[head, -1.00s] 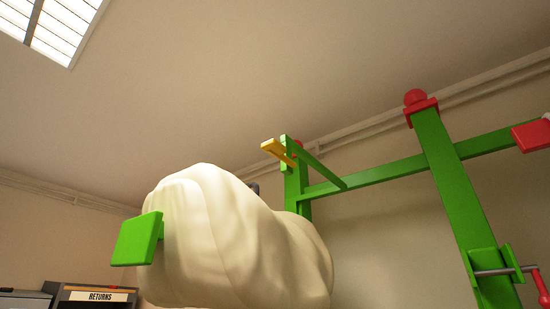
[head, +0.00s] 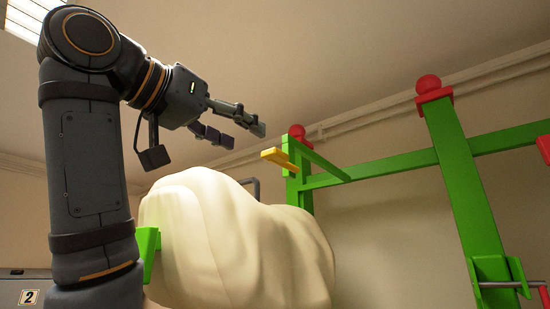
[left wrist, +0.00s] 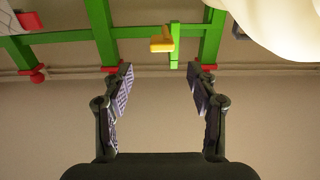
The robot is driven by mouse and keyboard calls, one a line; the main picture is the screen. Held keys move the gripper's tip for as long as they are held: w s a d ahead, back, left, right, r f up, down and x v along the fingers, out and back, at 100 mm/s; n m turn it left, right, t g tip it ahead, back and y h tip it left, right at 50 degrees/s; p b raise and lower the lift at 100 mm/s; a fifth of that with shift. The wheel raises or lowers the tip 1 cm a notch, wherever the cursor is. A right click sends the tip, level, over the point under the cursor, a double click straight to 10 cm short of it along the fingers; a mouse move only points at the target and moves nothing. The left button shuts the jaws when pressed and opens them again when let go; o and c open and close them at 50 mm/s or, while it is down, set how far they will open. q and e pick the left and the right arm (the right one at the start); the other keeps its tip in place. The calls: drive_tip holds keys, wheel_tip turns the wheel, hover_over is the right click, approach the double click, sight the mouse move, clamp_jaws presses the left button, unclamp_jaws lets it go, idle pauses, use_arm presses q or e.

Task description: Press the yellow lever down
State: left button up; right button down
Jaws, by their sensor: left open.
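The yellow lever (head: 278,157) sticks out to the left from the green frame (head: 330,180), near the top of its far post, in the head view. In the left wrist view the lever (left wrist: 161,40) shows at the top middle, upside down. My left gripper (head: 240,135) is open and empty, to the left of the lever and a little above it in the head view. In the left wrist view its two fingers (left wrist: 160,75) are spread wide with nothing between them, and the lever lies beyond the fingertips. My right gripper is out of view.
A large cream, cloth-like rounded form (head: 240,240) stands below the left gripper, with a green block (head: 149,245) at its left side. A green post with a red knob (head: 429,84) rises at the right. The space between gripper and lever looks clear.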

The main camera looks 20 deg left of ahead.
sight(267, 151)
use_arm(q)
drive_tip(key=p+x, duration=0.5)
drive_tip(key=x, duration=0.5)
drive_tip(key=shift+w+r, duration=0.1)
drive_tip(key=shift+w, duration=0.1)
drive_tip(key=shift+w+p, duration=0.3)
drive_tip(key=shift+w, duration=0.15)
drive_tip(key=shift+s, duration=0.15)
drive_tip(key=shift+c, duration=0.5)
clamp_jaws()
